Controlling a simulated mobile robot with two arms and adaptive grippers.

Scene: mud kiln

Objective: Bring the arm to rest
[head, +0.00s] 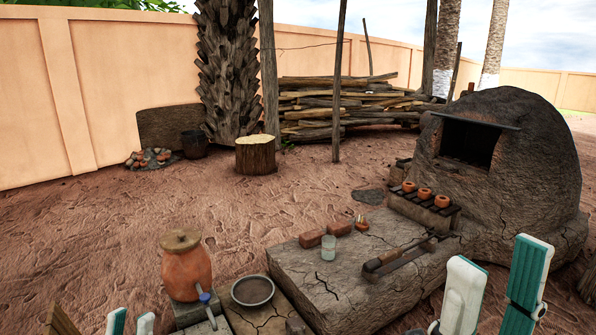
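My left gripper (131,322) shows only its two fingertips at the bottom left edge of the head view. A gap shows between them with nothing in it; the rest of that arm is out of frame. My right gripper (494,288) is at the lower right, in front of the clay kiln. Its two white and teal fingers stand well apart, with nothing between them. I see neither gripper touching anything.
A mud platform (320,285) holds bricks (311,238), a glass (328,248) and a long tool (395,256). A clay jar (186,266) with a tap and a metal bowl (253,291) stand left of it. The domed kiln (515,170) is at right.

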